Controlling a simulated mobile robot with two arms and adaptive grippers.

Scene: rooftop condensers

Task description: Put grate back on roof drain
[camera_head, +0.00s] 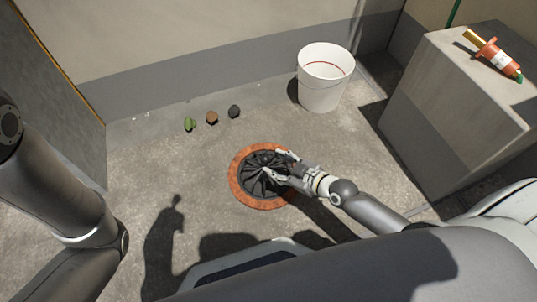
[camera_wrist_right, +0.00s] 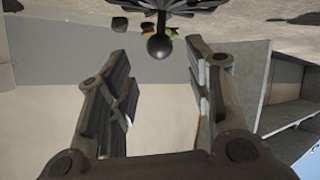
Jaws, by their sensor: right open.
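The dark grate (camera_head: 257,182), with radiating ribs, sits inside the orange-brown ring of the roof drain (camera_head: 238,191) in the head view. My right gripper (camera_head: 276,163) is over the grate, its fingers spread apart. In the right wrist view, the grate (camera_wrist_right: 180,6) shows at the top edge with a round dark knob (camera_wrist_right: 159,46). The knob appears between the open fingertips of the right gripper (camera_wrist_right: 158,62), with no visible contact. The gripper hides part of the grate. My left arm shows at the left, but its gripper is out of view.
A white bucket (camera_head: 322,88) stands near the wall. A green lump (camera_head: 190,124), a brown lump (camera_head: 212,118) and a dark lump (camera_head: 234,111) lie in a row behind the drain. A grey block (camera_head: 437,120) at the right bears an orange tool (camera_head: 494,56). Floor left of the drain is clear.

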